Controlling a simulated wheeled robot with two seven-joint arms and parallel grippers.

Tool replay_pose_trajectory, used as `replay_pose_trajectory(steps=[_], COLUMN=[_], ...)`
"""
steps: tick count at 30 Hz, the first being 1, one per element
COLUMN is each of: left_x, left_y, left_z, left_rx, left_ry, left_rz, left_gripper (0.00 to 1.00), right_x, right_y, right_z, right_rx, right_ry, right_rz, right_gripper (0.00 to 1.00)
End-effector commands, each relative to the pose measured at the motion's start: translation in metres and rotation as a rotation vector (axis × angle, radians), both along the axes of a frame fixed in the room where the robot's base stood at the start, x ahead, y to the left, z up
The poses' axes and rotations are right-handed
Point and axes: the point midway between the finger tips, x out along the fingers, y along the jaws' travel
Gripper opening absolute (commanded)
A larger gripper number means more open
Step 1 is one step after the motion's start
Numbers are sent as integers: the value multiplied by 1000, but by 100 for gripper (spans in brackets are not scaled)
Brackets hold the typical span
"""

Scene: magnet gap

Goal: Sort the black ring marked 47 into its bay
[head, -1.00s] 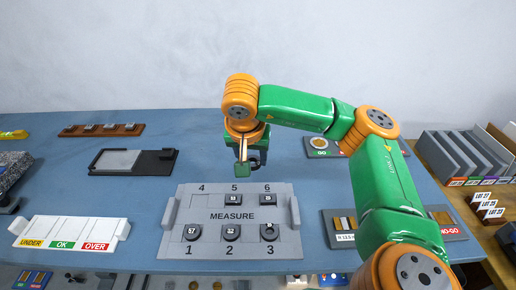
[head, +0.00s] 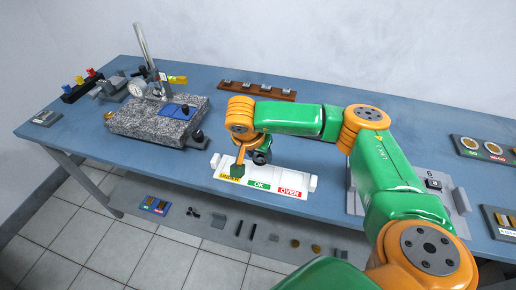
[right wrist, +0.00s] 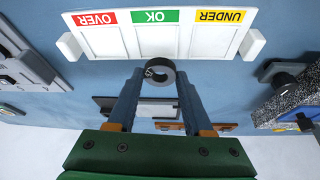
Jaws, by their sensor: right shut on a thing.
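A black ring (right wrist: 160,72) is pinched between the two fingertips of my right gripper (right wrist: 160,76) in the right wrist view. A small pale mark shows on the ring, too small to read. In the head view my right gripper (head: 261,157) hangs above the back edge of the white sorting tray (head: 313,184); the ring is hard to make out there. The tray has bays labelled UNDER (head: 229,176), OK (head: 259,185) and OVER (head: 290,191). In the wrist view the ring appears just behind the tray, near the OK and UNDER bays. My left gripper is out of view.
A granite plate (head: 150,122) with a dial gauge (head: 135,88) stands left of the tray. The grey measuring board (head: 459,199) is at the right, partly behind my arm. A brown rack (head: 255,91) lies farther back.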

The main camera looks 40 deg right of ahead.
Motion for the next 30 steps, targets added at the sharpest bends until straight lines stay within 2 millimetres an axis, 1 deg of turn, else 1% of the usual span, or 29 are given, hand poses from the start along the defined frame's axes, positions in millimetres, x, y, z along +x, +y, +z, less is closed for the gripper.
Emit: replay_pose_trajectory(steps=[10,14,17,27,30], left_x=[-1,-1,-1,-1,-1], left_y=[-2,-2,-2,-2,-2], left_z=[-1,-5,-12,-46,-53], left_rx=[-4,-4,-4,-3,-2], left_ry=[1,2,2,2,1], left_rz=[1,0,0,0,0], left_gripper=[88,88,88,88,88], right_x=[0,0,0,0,0], right_y=[0,1,0,0,0], right_z=[-1,-3,-10,-48,-55], right_rx=[0,0,1,0,1], right_ry=[0,-2,-1,0,-1], right_rz=[-1,-1,0,0,0], right_gripper=[0,0,0,0,0])
